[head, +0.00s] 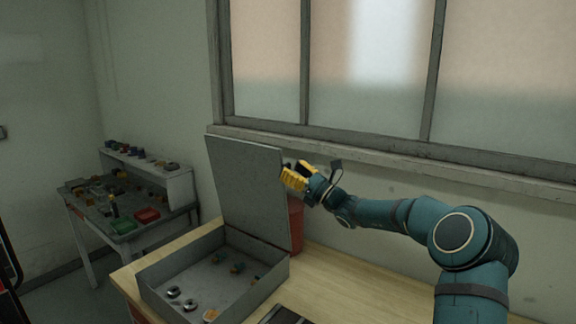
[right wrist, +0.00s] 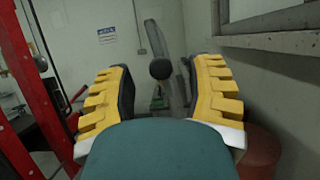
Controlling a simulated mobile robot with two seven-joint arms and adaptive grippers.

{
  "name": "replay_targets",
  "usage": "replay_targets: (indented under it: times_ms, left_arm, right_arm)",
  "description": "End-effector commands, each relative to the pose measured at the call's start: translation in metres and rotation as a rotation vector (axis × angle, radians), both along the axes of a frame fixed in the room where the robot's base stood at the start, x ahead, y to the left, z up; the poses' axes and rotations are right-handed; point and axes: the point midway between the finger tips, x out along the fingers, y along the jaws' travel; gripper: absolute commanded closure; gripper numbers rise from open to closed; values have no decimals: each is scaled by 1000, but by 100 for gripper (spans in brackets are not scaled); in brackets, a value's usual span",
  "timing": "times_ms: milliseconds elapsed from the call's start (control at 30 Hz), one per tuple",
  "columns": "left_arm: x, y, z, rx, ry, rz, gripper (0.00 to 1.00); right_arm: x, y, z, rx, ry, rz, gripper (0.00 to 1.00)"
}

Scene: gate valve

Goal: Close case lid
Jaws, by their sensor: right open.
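The grey case (head: 255,297) sits on the wooden bench, and its flat grey lid (head: 245,190) stands open, nearly upright, at the back. My right gripper (head: 289,176), with yellow fingers, is beside the lid's upper right edge; I cannot tell whether it touches. In the right wrist view my right gripper (right wrist: 158,85) is open. A dark round knob-like thing (right wrist: 159,68) shows between its fingers, and the lid (right wrist: 180,85) appears edge-on just beyond. My left gripper is not in view.
Several small parts lie in the case. A red container (head: 296,222) stands behind the lid on the bench (head: 345,275). The window sill (head: 400,160) runs close behind my right arm. A side table (head: 150,236) with small items and trays stands at the left.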

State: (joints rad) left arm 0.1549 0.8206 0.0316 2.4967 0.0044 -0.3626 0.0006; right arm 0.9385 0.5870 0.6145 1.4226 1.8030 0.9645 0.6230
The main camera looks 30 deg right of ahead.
Motion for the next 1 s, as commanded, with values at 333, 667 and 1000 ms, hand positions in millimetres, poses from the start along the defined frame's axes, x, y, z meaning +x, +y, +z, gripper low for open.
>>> replay_targets:
  times_ms: [333,667,1000]
  left_arm:
    - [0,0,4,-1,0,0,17]
    - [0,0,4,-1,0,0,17]
    - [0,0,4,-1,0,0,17]
  right_arm:
    - [18,8,7,0,0,1,47]
    - [17,7,7,0,1,0,90]
    - [17,7,7,-2,1,0,100]
